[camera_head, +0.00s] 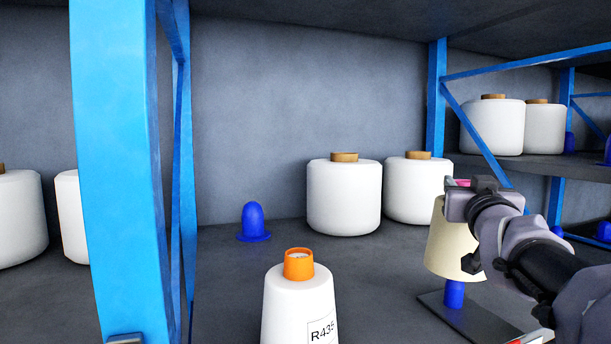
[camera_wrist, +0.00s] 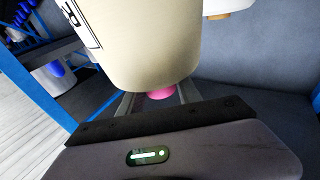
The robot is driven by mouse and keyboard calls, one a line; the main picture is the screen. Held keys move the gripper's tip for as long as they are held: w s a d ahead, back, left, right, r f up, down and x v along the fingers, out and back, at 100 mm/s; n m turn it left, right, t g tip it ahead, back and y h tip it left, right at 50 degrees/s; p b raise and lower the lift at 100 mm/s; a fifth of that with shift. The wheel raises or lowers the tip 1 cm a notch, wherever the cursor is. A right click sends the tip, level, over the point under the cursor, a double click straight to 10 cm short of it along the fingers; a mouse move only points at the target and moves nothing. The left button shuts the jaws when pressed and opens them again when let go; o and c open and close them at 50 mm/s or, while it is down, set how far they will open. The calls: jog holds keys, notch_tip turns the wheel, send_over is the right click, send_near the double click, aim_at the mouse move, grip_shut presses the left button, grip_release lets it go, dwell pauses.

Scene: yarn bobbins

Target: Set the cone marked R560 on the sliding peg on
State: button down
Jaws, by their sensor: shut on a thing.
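My gripper (camera_head: 462,190) is shut on the pink top (camera_wrist: 160,94) of a cream cone (camera_head: 446,240). The cone also shows large in the wrist view (camera_wrist: 140,45), with part of a label whose marking is cut off and unreadable. The cone hangs nearly upright, slightly tilted, over a blue peg (camera_head: 454,294) on a dark sliding plate (camera_head: 477,322). The peg's lower part shows below the cone; its top is hidden, and I cannot tell whether it is inside the cone.
A white cone marked R435 with an orange top (camera_head: 300,308) stands in front. Two white bobbins (camera_head: 344,200) stand behind, left of the held cone. An empty blue peg (camera_head: 253,222) is at the back. A blue rack post (camera_head: 115,170) rises at left.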

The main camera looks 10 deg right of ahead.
jog(key=shift+r, duration=0.1)
jog(key=shift+s, duration=0.15)
jog(key=shift+f+b, duration=0.35)
jog(key=shift+b, duration=0.1)
notch_tip(320, 180, down, 7)
jog(key=b, duration=0.7)
jog(key=shift+f+b, duration=0.35)
jog(key=shift+b, duration=0.25)
jog(key=c, duration=0.7)
grip_release()
jog(key=shift+c, duration=0.2)
